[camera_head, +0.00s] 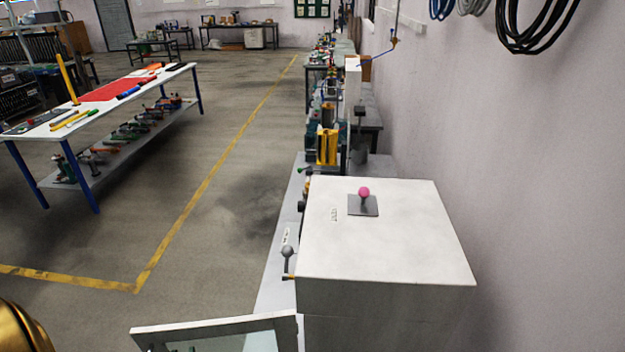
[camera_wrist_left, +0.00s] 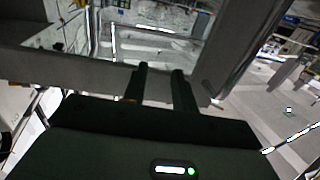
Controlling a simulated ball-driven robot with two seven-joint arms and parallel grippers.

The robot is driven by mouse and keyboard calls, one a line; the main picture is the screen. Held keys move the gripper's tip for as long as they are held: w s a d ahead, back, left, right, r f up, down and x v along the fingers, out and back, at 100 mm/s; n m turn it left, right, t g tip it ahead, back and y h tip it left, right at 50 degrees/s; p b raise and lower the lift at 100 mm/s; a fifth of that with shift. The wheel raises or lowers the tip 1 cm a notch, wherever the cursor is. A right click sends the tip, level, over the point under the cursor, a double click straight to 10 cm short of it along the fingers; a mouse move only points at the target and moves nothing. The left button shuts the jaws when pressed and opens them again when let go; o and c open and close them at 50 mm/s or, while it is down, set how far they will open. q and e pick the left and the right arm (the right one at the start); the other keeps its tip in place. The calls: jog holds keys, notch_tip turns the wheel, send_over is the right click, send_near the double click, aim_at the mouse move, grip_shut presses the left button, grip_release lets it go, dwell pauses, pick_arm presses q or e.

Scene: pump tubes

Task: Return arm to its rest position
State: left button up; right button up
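My left gripper (camera_wrist_left: 160,70) shows only in the left wrist view. Its two dark fingers stand apart with a gap between them, and I see nothing held in the gap. Beyond the fingers is a grey frame-like structure (camera_wrist_left: 90,72) with a bright, cluttered interior behind it. Whether the fingers touch it I cannot tell. In the head view neither gripper shows. A white box-shaped cabinet (camera_head: 390,235) stands in front, with a pink ball knob (camera_head: 364,192) on a small grey plate on top. A glazed door or panel (camera_head: 215,328) sticks out at its lower left.
A lever with a grey ball (camera_head: 287,251) juts from the cabinet's left side. A bench with yellow and black machinery (camera_head: 327,147) runs along the wall behind it. A white table (camera_head: 100,98) with tools stands at left. The floor between (camera_head: 225,190) is clear.

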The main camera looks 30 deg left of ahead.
pick_arm(q)
jog(key=shift+s+f, duration=0.2)
jog(key=shift+s, duration=0.05)
jog(key=s+d+f+m+g+h+b, duration=0.3)
jog(key=d+f+h, duration=0.2)
jog(key=d+f, duration=0.5)
jog(key=s+d+f+m+g+h+b, duration=0.3)
jog(key=d+f+h, duration=0.25)
jog(key=f, duration=0.85)
jog(key=s+d+f+m+g+b, duration=0.2)
jog(key=s+f+b, duration=0.3)
jog(key=f, duration=0.3)
jog(key=s+d+f+m+g+h+b, duration=0.1)
jog(key=s+d+f+m+g+b, duration=0.2)
jog(key=s+f+b, duration=0.3)
notch_tip(320, 180, down, 4)
jog(key=s+m+g, duration=0.1)
jog(key=s, duration=0.1)
jog(key=shift+s+d+r, duration=0.2)
jog(key=shift+s+d, duration=0.05)
jog(key=shift+s, duration=0.05)
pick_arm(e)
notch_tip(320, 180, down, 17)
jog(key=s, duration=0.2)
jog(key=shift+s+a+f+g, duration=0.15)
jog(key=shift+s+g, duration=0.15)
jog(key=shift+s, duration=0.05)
pick_arm(q)
jog(key=shift+h, duration=0.25)
